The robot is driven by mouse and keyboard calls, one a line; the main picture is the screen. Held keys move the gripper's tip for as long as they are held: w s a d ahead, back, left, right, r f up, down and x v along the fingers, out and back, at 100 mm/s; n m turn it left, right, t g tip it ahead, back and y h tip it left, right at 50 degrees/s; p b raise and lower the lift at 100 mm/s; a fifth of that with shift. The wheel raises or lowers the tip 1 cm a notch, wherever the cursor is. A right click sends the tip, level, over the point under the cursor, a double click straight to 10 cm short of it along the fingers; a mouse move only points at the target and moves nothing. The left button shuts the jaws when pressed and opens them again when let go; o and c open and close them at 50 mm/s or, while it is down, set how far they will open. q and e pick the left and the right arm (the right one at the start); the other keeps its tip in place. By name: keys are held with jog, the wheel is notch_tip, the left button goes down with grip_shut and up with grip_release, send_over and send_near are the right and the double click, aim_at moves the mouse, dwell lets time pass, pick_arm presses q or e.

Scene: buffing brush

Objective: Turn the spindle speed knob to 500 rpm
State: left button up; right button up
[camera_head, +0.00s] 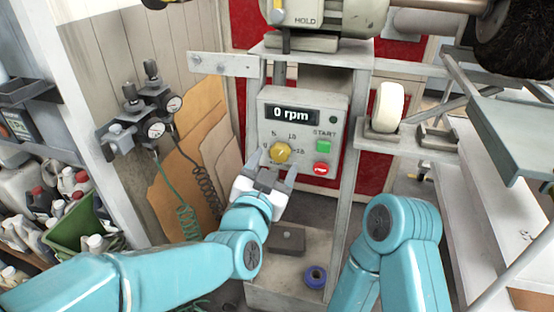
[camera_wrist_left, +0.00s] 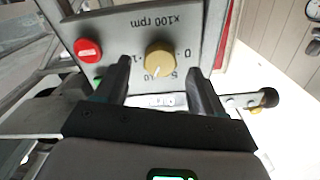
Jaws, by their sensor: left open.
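The grey control box (camera_head: 337,110) has a display (camera_head: 293,115) reading "0 rpm". Its yellow spindle speed knob (camera_head: 280,152) sits at lower left, with a number scale around it. My left gripper (camera_head: 272,166) is open just in front of the knob, a finger to each side. In the left wrist view the knob (camera_wrist_left: 160,59) shows upside down between the two dark fingers (camera_wrist_left: 160,75), with a pale mark near its lower edge. I cannot tell whether the fingers touch it. My right gripper is out of view; only my right arm shows.
A green START button (camera_head: 323,146) and a red button (camera_head: 321,169) are close to the right of the knob. Gauges with hoses (camera_head: 155,129) hang at left. A white roller (camera_head: 387,105) stands at right. A blue ring (camera_head: 315,276) lies on the lower ledge.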

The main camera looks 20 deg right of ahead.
aim_at(280, 152)
pick_arm(q)
jog(key=shift+x, duration=1.25)
jog(key=c, duration=1.1)
jog(key=shift+o, duration=0.2)
jog(key=shift+f+n+b, duration=0.2)
jog(key=shift+n+b, duration=0.7)
jog(key=shift+b, duration=0.2)
jog(key=n+b, duration=0.2)
jog(key=shift+n, duration=0.3)
jog(key=n+b, duration=0.3)
jog(key=shift+n, duration=0.3)
jog(key=shift+r+n+b, duration=0.15)
jog(key=shift+n+b, duration=0.95)
jog(key=shift+n, duration=0.7)
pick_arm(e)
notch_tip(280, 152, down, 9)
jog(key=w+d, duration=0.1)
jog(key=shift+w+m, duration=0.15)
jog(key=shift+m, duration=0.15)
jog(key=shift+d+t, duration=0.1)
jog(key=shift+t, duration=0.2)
